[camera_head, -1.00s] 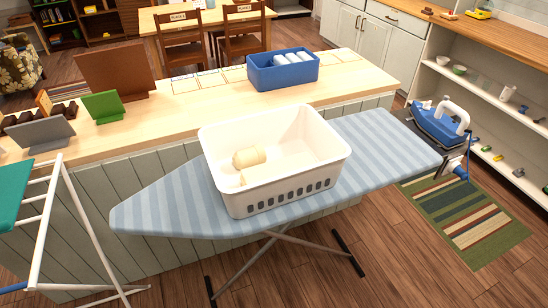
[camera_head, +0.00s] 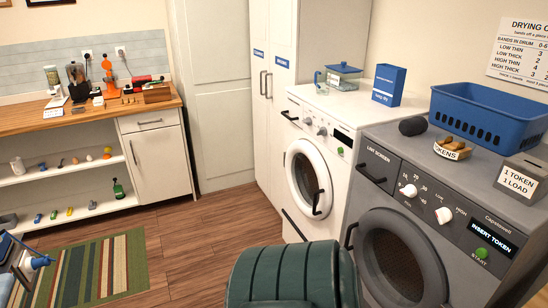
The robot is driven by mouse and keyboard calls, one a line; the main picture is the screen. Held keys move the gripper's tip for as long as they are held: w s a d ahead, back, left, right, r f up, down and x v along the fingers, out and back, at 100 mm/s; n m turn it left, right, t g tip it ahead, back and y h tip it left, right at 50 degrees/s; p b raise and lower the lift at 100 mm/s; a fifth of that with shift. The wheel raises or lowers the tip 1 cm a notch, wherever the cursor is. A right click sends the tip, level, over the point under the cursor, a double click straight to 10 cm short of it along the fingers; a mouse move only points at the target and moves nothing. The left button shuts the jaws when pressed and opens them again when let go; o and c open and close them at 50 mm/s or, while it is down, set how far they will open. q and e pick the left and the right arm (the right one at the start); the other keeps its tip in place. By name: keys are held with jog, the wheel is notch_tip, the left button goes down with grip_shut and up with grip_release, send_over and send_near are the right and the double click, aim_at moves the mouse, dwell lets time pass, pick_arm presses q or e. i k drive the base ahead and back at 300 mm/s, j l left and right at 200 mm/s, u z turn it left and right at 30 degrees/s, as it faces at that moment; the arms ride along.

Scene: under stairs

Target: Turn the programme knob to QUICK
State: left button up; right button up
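A white front-loading machine (camera_head: 303,172) stands against the wall right of centre, its round door shut. Its panel has two small pale knobs, one on the left (camera_head: 307,120) and one on the right (camera_head: 322,131), a dark display and a green button. The markings around these knobs are too small to read, so I cannot tell which is the programme knob or where it points. A grey machine (camera_head: 420,160) beside it has two white knobs, one near numbers (camera_head: 409,190) and one near LOW and HIGH (camera_head: 444,215).
A dark green ribbed rounded object (camera_head: 290,275) stands in front of the machines. A blue basket (camera_head: 490,115), token tray (camera_head: 453,149) and token box (camera_head: 523,177) sit on the grey machine. Open wooden floor (camera_head: 190,240) and a striped rug (camera_head: 85,268) lie left.

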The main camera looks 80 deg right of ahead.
aim_at(308, 121)
jog(key=z, duration=3.15)
